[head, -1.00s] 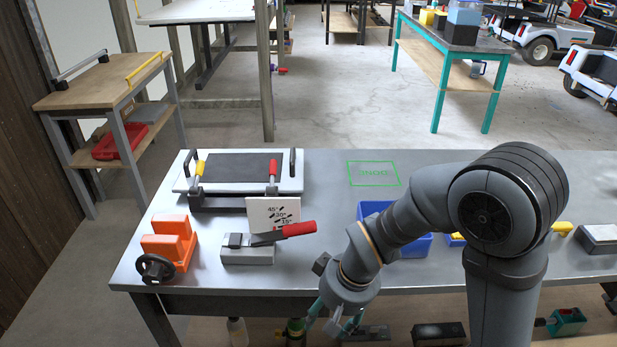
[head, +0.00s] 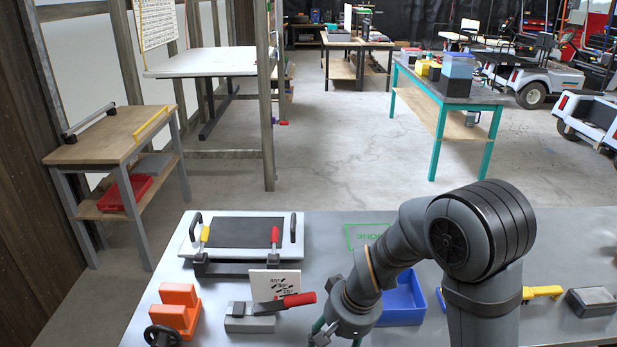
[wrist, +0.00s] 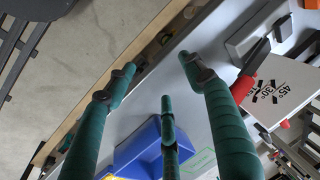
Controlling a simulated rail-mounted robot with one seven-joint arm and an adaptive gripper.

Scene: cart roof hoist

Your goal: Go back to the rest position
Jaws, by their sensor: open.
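My gripper (head: 322,334) is at the bottom of the head view, by the front part of the grey bench (head: 560,222), its tips cut off by the frame edge. In the wrist view its green-wrapped fingers (wrist: 157,72) are spread open with nothing between them. A blue bin (head: 402,303) stands on the bench just right of my wrist and partly behind it. It also shows in the wrist view (wrist: 140,150), below the fingers.
Left of my gripper are a grey block with a red-handled tool (head: 250,322), a white sign (head: 275,282), an orange fixture (head: 178,306) and a framed plate (head: 243,232). A green-outlined area (head: 366,236) is clear. A yellow tool (head: 542,292) and grey block (head: 591,302) lie right.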

